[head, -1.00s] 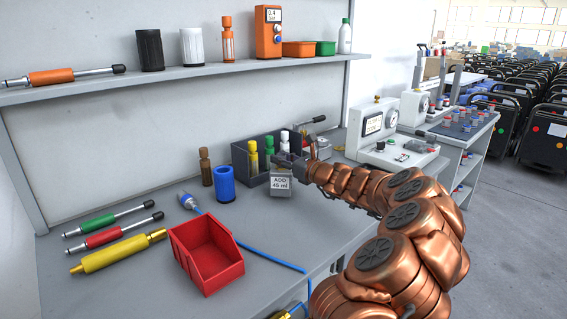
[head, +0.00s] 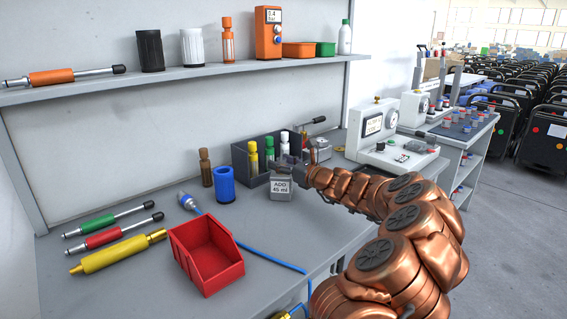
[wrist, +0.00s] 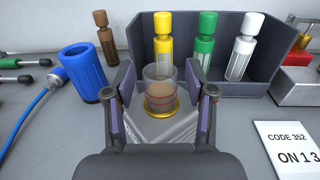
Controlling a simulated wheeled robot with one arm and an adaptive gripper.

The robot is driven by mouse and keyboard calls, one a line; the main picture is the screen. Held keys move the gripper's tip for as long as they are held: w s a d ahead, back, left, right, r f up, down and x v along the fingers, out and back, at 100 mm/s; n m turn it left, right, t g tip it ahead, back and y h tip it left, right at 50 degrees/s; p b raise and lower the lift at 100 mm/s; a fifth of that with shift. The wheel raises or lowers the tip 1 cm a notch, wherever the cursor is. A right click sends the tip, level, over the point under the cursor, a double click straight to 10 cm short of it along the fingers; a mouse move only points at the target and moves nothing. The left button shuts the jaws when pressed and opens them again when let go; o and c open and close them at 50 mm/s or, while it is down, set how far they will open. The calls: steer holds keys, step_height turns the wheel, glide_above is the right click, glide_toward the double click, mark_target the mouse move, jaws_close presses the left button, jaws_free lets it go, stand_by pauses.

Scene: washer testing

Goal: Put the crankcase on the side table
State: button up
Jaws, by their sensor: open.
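A grey metal block (head: 281,192) labelled "ADD 45 ml", which I take to be the crankcase, sits on the workbench in front of a dark bin. In the wrist view, its shiny top (wrist: 150,133) carries a brass ring and a clear cup (wrist: 161,88) with brownish liquid. My gripper (wrist: 163,88) is open, with one finger on each side of the cup; I cannot tell whether they touch it. In the head view, my gripper (head: 297,162) is just above the block, partly hiding it. A side table (head: 479,147) with shelves stands at the right.
The dark bin (wrist: 212,80) holds yellow, green and white bottles. A blue cup (head: 224,184) and brown bottle (head: 206,168) stand left of the block. A white card (wrist: 290,148) is to the right. A gauge machine (head: 378,133) stands toward the side table, whose top holds several small parts.

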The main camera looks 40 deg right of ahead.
steer(key=shift+s+r, duration=0.1)
steer(key=shift+r, duration=0.05)
steer(key=s, duration=1.1)
steer(key=shift+s+d, duration=0.25)
steer(key=shift+s, duration=0.15)
